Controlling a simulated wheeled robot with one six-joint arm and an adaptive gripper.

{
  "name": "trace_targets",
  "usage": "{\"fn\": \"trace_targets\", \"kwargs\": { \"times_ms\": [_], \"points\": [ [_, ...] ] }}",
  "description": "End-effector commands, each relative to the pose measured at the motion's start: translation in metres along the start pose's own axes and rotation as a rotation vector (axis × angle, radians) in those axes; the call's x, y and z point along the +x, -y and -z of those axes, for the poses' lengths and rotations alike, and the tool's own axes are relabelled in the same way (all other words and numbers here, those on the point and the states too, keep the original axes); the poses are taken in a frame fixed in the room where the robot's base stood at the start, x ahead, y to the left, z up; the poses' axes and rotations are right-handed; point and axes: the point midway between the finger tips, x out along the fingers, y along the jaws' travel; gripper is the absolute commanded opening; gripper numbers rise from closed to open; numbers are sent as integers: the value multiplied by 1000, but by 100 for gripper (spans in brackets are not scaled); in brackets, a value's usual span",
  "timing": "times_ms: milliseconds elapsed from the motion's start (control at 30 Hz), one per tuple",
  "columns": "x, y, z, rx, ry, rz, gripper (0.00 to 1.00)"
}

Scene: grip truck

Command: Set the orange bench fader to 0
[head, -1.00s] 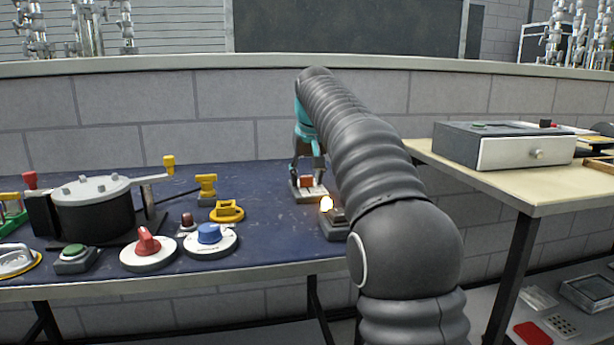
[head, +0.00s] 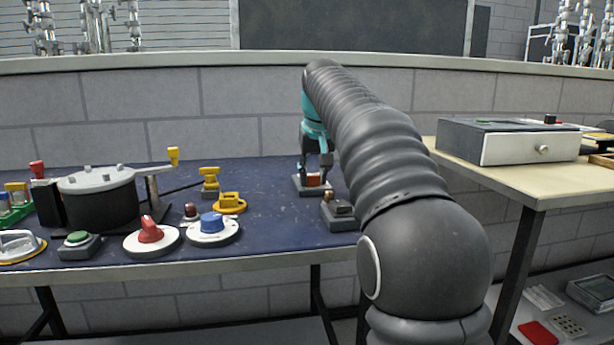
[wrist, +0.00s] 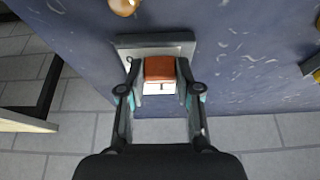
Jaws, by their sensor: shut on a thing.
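The orange bench fader's cap (head: 313,180) stands on its grey base (head: 311,192) near the back of the blue bench. In the wrist view the orange-brown cap (wrist: 160,68) sits between the fingers of my gripper (wrist: 160,78), at the near end of the base (wrist: 155,41) in that picture. My gripper (head: 316,166) is shut on the cap from above. A white face with a dark mark shows just below the cap in the wrist view. The scale's numbers cannot be read.
A small dark box with a lamp (head: 328,196) stands close in front of the fader, beside my arm. A blue knob (head: 212,224), a red knob (head: 150,232) and a black pot (head: 98,205) stand to the left. A drawer unit (head: 510,143) sits on the right table.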

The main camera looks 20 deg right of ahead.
Motion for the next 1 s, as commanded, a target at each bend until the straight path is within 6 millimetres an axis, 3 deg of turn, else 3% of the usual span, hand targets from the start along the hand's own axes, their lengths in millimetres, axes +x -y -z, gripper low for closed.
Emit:
{"fn": "trace_targets", "kwargs": {
  "times_ms": [67,100,200,633,1000],
  "points": [
    [0,0,-4,0,14,0,0],
    [0,0,-4,0,14,0,38],
    [0,1,-3,-1,12,0,58],
    [-9,1,-2,-1,7,0,58],
    [-76,1,-1,-1,6,0,58]
  ]
}}
